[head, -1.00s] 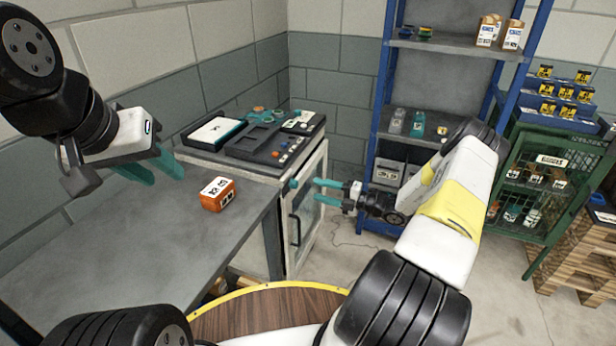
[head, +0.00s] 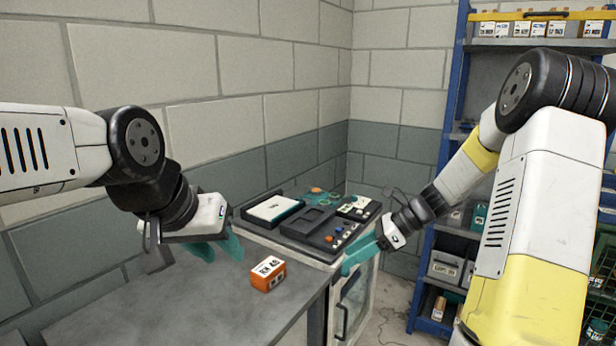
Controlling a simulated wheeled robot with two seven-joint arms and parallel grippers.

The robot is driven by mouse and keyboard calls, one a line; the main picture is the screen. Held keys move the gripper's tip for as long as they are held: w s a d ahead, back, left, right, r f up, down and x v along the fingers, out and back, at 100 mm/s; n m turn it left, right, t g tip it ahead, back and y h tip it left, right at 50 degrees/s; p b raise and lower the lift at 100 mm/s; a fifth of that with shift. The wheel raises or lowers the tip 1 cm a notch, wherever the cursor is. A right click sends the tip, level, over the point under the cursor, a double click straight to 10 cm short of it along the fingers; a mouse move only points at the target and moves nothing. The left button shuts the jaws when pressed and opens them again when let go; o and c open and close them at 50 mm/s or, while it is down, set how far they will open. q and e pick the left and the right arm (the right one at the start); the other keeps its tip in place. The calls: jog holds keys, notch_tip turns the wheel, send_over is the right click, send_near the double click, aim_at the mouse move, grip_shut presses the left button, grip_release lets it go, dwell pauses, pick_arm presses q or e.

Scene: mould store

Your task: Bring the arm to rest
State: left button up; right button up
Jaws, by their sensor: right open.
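My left gripper (head: 218,252) hangs over the grey table at the left, above and to the left of the orange box. Its two teal fingers are apart with nothing between them. My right gripper (head: 352,262) points down and left beside the front right edge of the bench machine. Its teal fingers overlap in this view; it is open, and I see nothing held. The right arm (head: 545,190) is raised and bent, coming in from the right. An orange box (head: 268,275) with a white label stands on the table, apart from both grippers.
The grey table (head: 190,305) is otherwise bare. A dark panel with buttons (head: 320,228) tops a pale cabinet (head: 352,300) behind it. A blue shelf rack (head: 455,90) with boxes and bins stands at the right. A block wall (head: 240,110) closes the back and left.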

jog(key=s+d+r+n+t+h, duration=0.1)
jog(key=s+r+n+t+h, duration=0.1)
jog(key=s+r+n+h, duration=0.2)
jog(key=s+d+r+n+t+h, duration=0.1)
jog(key=s+r+n+t+h, duration=0.2)
jog(key=s+r+n, duration=0.8)
jog(key=s+n+h, duration=0.1)
jog(key=s+n, duration=0.4)
jog(key=n, duration=0.1)
jog(key=shift+d+n, duration=0.4)
jog(key=shift+s+r, duration=0.1)
